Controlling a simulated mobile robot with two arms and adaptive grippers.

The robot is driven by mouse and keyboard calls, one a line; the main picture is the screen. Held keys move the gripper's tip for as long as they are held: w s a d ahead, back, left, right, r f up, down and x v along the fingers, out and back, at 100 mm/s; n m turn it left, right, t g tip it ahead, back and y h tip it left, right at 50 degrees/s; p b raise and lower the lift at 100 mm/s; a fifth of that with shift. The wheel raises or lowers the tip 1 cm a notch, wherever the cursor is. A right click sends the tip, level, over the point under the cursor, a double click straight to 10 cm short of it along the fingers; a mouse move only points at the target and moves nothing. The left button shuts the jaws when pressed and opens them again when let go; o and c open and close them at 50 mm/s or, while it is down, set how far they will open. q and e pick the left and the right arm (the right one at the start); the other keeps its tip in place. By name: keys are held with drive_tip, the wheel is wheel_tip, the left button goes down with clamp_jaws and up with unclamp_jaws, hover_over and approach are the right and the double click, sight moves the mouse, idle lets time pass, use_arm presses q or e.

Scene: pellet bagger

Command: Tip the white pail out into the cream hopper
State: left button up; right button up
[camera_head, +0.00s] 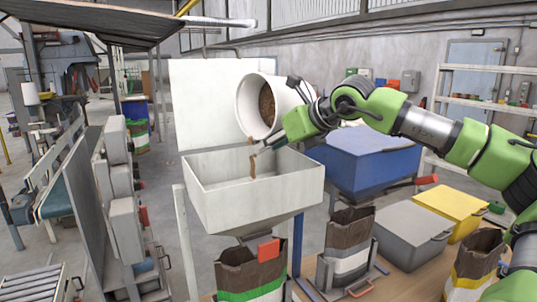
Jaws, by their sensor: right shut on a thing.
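The white pail (297,98) is tipped on its side above the cream hopper (255,205), its mouth facing left and toward me. Brown pellets (266,104) show inside the pail. A thin brown stream (253,164) shows between the pail's lower rim and the hopper's open top. My right gripper (277,140) is shut on the pail at its near right side; the exact grip is partly hidden by the wrist. The hopper's inner floor is mostly hidden by its front wall. My left gripper is out of view.
Open brown bags (250,274) stand below and right of the hopper. A blue bin (365,165), a grey box (405,235) and a yellow box (447,209) lie to the right. A conveyor with grey control boxes (122,218) stands left. A white panel (205,110) is behind.

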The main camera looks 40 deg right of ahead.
drive_tip(key=shift+d+f+n+h+b, duration=0.1)
drive_tip(key=shift+f+n+h+b, duration=0.55)
drive_tip(key=shift+b, duration=0.55)
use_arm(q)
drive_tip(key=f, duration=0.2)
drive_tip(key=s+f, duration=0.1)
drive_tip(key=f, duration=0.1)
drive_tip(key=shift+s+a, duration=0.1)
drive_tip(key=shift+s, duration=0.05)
use_arm(e)
drive_tip(key=shift+d+r+h, duration=0.2)
drive_tip(key=shift+r+h, duration=0.05)
drive_tip(key=shift+c, duration=0.2)
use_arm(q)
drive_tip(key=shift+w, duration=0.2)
use_arm(e)
drive_tip(key=shift+a, duration=0.1)
